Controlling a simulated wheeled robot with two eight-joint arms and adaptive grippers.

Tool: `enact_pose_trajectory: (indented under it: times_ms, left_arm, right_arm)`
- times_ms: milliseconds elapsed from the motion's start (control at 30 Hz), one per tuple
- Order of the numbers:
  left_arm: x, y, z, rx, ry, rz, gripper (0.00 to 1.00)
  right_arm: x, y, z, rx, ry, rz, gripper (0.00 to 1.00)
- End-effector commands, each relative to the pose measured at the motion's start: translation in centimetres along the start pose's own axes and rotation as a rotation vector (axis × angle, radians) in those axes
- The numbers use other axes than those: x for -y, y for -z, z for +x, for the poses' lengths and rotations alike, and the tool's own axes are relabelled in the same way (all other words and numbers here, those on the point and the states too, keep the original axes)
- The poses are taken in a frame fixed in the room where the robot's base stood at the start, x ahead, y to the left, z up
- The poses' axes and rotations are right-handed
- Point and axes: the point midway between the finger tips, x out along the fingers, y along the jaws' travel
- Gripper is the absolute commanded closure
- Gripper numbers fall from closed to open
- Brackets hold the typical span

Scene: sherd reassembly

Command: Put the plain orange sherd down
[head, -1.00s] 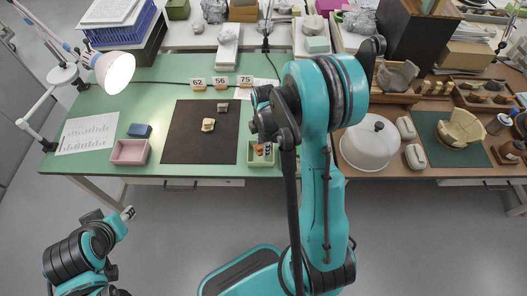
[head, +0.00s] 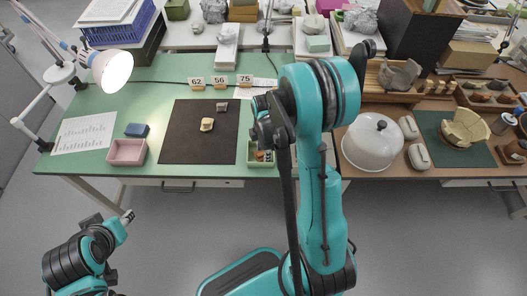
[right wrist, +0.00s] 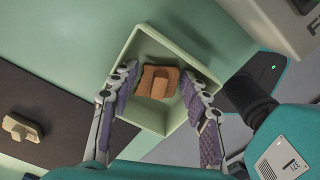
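The orange sherd (right wrist: 160,80) lies inside the pale green tray (right wrist: 172,42) in the right wrist view. A raised block stands out from its middle. My right gripper (right wrist: 160,71) is open above it, with one finger on each side and gaps between the fingers and the raised block. In the head view the tray (head: 252,162) is at the table's front edge, and my right arm partly hides it and the gripper. My left gripper (head: 128,215) is at lower left, off the table; its fingers are too small to read.
A dark mat (head: 185,148) left of the tray carries a cream sherd (head: 207,125) and a brownish sherd (head: 222,107). A pink tray (head: 126,152) and a blue box (head: 137,130) stand farther left. A white dome (head: 372,143) is right of my arm.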

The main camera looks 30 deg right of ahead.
Motion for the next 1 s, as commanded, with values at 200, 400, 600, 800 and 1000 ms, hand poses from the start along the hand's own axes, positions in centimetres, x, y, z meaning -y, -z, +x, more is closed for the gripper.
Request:
enact_pose_trajectory:
  times_ms: [200,400,600,800,1000]
  left_arm:
    - [0.0,0.1,-0.1,0.0,0.0,0.0,0.6]
    - [0.0,1.0,-1.4,0.0,0.0,0.0,0.6]
    - [0.0,2.0,-2.8,0.0,0.0,0.0,0.6]
    - [0.0,2.9,-4.0,0.0,0.0,0.0,0.6]
    - [0.0,3.2,-4.5,0.0,0.0,0.0,0.6]
  right_arm:
    - [0.0,0.0,-0.1,0.0,0.0,0.0,0.53]
    - [0.0,0.0,-1.7,0.0,0.0,0.0,0.53]
    - [0.0,0.0,-6.4,0.0,0.0,0.0,0.53]
    - [0.0,0.0,-10.6,0.0,0.0,0.0,0.53]
    - [0.0,0.0,-12.8,0.0,0.0,0.001,0.53]
